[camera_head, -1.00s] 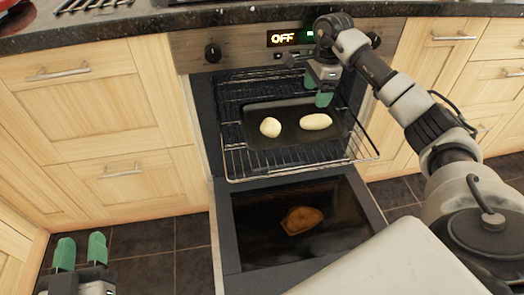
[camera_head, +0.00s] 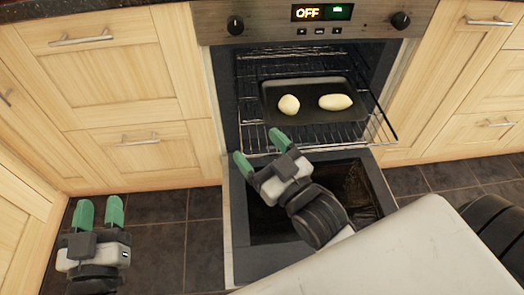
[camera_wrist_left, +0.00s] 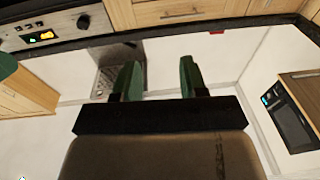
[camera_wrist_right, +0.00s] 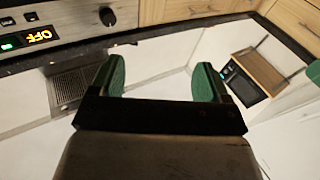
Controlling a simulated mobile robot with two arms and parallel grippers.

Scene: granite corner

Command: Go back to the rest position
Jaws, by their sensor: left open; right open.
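My left gripper (camera_head: 99,213) is open and empty at the lower left of the head view, above the dark floor. My right gripper (camera_head: 258,146) is open and empty in front of the oven, over the lowered oven door (camera_head: 239,243). Its green fingers also show apart in the right wrist view (camera_wrist_right: 158,80). The left fingers show apart with nothing between them in the left wrist view (camera_wrist_left: 158,80). Two pale dough-like pieces, one round (camera_head: 289,105) and one longer (camera_head: 336,102), lie on a dark tray (camera_head: 312,117) in the oven.
The oven rack (camera_head: 345,133) is pulled out and the door hangs open below it. Wooden cabinets (camera_head: 120,90) flank the oven. The oven display (camera_head: 321,12) reads OFF. Dark tiled floor (camera_head: 165,245) is free at the lower left.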

